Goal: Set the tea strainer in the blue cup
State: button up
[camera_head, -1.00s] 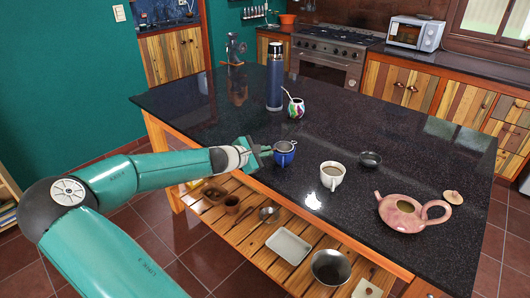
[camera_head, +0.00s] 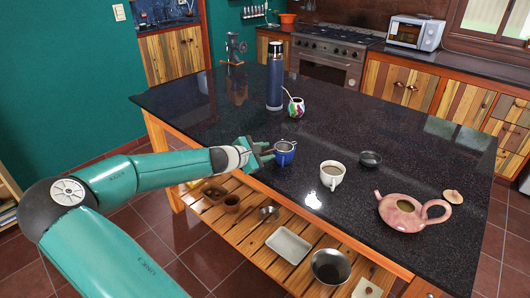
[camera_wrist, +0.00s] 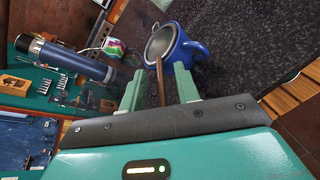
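The blue cup (camera_head: 284,158) stands upright near the left front edge of the dark counter; it also shows in the wrist view (camera_wrist: 192,50). The tea strainer (camera_head: 285,146) has a round mesh bowl that sits in the cup's mouth. In the wrist view the strainer (camera_wrist: 160,42) has its thin brown handle pointing back toward me. My gripper (camera_head: 265,149) is just left of the cup. Its two fingers (camera_wrist: 158,90) are apart, with the handle between them and a gap visible on each side. The bottom of the strainer bowl is hidden inside the cup.
A white cup of brown drink (camera_head: 332,176), a small dark bowl (camera_head: 370,159) and a pink teapot (camera_head: 403,213) stand to the right. A tall blue flask (camera_head: 275,80) and a colourful gourd cup (camera_head: 296,108) stand behind.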

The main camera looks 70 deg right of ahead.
jog(key=v, duration=1.3)
jog(key=shift+w+a, duration=0.2)
jog(key=shift+a, duration=0.15)
